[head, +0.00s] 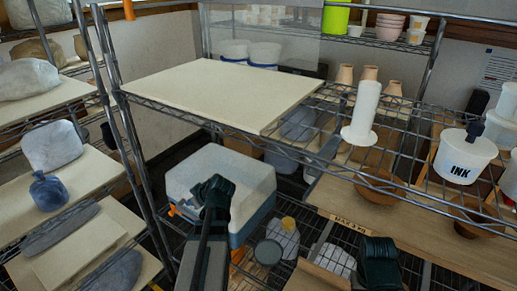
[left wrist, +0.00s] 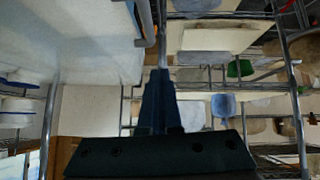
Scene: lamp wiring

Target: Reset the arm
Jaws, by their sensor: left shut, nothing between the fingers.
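My left gripper (head: 214,192) is in front of the wire shelving, before a white lidded bin. Its fingers are shut with nothing between them. In the left wrist view its closed dark fingers (left wrist: 159,95) point up toward the shelves, apart from any object. My right gripper (head: 378,262) shows at the lower edge of the head view, dark and partly cut off. Its fingers cannot be made out. No lamp or wiring shows.
The wire rack bears a bare pale board (head: 215,90), a white spindle-shaped stand (head: 361,112) and an INK tub (head: 464,155). The white bin (head: 220,178) with a blue base sits below. Left shelves hold wrapped lumps (head: 52,146). Metal posts (head: 125,125) stand close by.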

